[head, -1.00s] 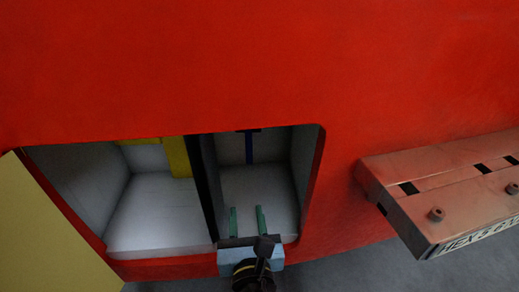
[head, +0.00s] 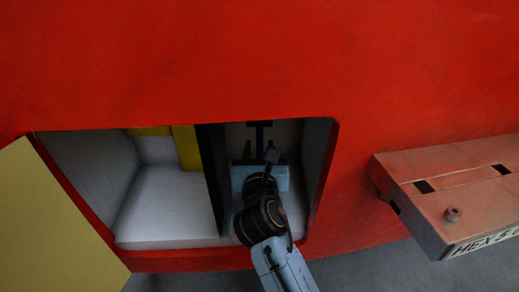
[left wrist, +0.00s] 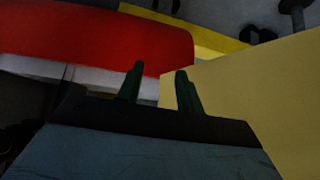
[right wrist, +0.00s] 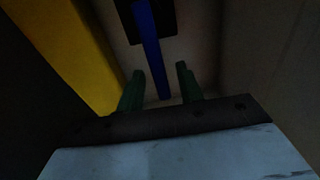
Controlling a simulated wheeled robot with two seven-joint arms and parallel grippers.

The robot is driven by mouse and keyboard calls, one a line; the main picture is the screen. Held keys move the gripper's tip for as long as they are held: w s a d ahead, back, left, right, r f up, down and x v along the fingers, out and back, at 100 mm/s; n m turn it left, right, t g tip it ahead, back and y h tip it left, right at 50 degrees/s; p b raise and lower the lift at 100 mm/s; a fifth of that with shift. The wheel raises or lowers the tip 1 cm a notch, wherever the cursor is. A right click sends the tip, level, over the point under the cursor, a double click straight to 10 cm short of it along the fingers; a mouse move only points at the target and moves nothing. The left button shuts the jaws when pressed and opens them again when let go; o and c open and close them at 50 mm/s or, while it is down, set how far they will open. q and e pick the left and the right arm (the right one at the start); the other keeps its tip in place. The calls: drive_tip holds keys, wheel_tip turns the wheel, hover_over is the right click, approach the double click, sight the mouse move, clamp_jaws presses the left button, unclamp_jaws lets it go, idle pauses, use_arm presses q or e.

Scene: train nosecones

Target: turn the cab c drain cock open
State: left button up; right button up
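The drain cock's blue handle (head: 260,130) hangs from a dark plate on the back wall of the right-hand compartment. It also shows in the right wrist view (right wrist: 153,50), pointing down. My right gripper (head: 258,150) is inside this compartment, just below the handle. In the right wrist view its green fingers (right wrist: 158,74) are apart, with the lower part of the blue handle appearing between them; I cannot tell whether they touch it. My left gripper (left wrist: 159,72) is open and empty outside, beside the yellow door, and is not in the head view.
A black divider (head: 212,175) separates the left compartment, which holds a yellow part (head: 187,148). The open yellow door (head: 62,215) stands at the left. A red coupler box (head: 450,190) juts out at the right. The opening's side walls are close to my right arm.

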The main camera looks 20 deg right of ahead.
drive_tip(key=shift+w+d, duration=0.2)
drive_tip(key=shift+w, duration=0.5)
clamp_jaws()
